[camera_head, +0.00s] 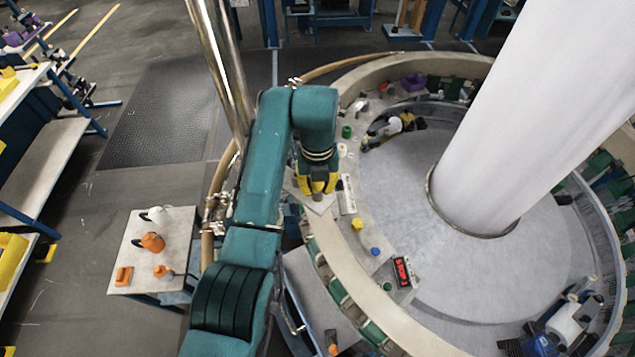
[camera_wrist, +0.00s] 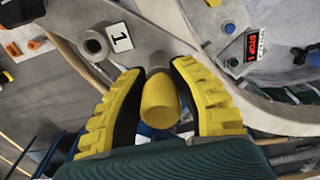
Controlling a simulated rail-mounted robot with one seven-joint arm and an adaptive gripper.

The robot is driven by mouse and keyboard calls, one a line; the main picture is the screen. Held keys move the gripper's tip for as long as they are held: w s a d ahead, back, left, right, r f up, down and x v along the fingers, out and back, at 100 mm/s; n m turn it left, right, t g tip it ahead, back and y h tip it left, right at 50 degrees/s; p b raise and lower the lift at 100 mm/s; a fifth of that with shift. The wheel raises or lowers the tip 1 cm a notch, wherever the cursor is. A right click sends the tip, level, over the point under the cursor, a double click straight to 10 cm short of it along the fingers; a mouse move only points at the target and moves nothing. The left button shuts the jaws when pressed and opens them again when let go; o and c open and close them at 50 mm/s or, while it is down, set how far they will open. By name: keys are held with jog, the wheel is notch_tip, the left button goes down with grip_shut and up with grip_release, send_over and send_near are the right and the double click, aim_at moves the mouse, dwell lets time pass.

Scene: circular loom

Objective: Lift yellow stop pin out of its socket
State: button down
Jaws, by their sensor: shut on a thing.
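The yellow stop pin (camera_wrist: 160,102) shows in the wrist view as a short, smooth yellow cylinder between my two fingers. My gripper (camera_wrist: 157,70) has yellow ribbed fingers with black inner pads and is shut on the pin. A grey part shows at the pin's far end; I cannot tell whether the pin is still in a socket. A grey round socket (camera_wrist: 93,45) with a dark hole stands to the left, beside a white label "1" (camera_wrist: 119,38). In the head view my gripper (camera_head: 318,190) is over the loom's near-left rim, and my fingers mostly hide the pin.
The loom's curved rim (camera_head: 390,318) carries a yellow knob (camera_head: 357,223), a blue button (camera_head: 375,251) and a red-lit STOP display (camera_head: 403,272). A large white column (camera_head: 530,110) rises from the loom's middle. A side table (camera_head: 180,220) with orange items stands at left.

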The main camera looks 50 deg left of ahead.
jog(key=shift+r, duration=2.95)
